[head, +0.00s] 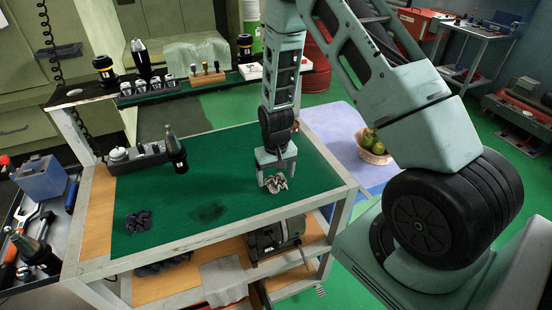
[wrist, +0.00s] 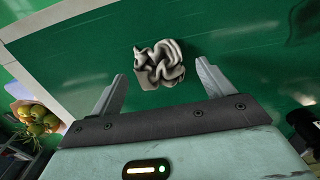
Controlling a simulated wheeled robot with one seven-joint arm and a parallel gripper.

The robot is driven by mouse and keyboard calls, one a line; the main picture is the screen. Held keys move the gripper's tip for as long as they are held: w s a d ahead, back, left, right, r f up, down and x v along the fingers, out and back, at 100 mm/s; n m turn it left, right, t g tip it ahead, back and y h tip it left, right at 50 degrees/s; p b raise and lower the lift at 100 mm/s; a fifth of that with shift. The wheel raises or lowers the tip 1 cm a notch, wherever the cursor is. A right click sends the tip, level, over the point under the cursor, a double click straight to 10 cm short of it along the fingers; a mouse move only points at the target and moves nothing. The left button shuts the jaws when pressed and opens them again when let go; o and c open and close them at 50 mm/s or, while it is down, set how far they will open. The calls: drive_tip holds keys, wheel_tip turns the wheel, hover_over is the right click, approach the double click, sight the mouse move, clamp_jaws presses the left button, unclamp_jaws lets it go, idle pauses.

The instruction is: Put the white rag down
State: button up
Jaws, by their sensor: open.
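The white rag (head: 275,184) is a crumpled bundle with dark folds, lying on the green mat (head: 187,222) of the cart top near its right side. In the wrist view the rag (wrist: 158,64) lies on the green surface just ahead of and between the finger tips. My gripper (head: 276,179) is over the rag, pointing down. In the wrist view my gripper (wrist: 158,82) has its two fingers wide apart, with nothing clamped between them. The rag looks apart from both fingers.
A dark crumpled cloth (head: 139,221) lies at the mat's front left. A grey holder (head: 137,156) with black tool parts stands at the left. A fruit basket (head: 374,150) sits on a blue surface beyond the cart's right edge. The mat's middle is clear.

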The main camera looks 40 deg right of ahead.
sight(276, 179)
wheel_tip(276, 179, up, 10)
drive_tip(key=b, duration=0.3)
drive_tip(key=s+a+r+n, duration=0.2)
drive_tip(key=a+r, duration=0.2)
drive_tip(key=a, duration=0.3)
drive_tip(key=s+a+r+n+y, duration=0.1)
drive_tip(key=s+a+r+n, duration=0.1)
drive_tip(key=s+a, duration=0.25)
drive_tip(key=s+a+r+n, duration=0.1)
drive_tip(key=s+a+r, duration=0.2)
drive_tip(key=a, duration=0.3)
drive_tip(key=s+a+r+n, duration=0.2)
drive_tip(key=s+a+n, duration=0.1)
drive_tip(key=s, duration=0.4)
drive_tip(key=s+a+r+n, duration=0.1)
drive_tip(key=s+a+n, duration=0.2)
drive_tip(key=s, duration=0.5)
drive_tip(key=shift+a+r, duration=0.35)
drive_tip(key=shift+a, duration=0.15)
drive_tip(key=shift+w, duration=0.1)
drive_tip(key=shift+f+b, duration=0.8)
drive_tip(key=shift+f, duration=0.15)
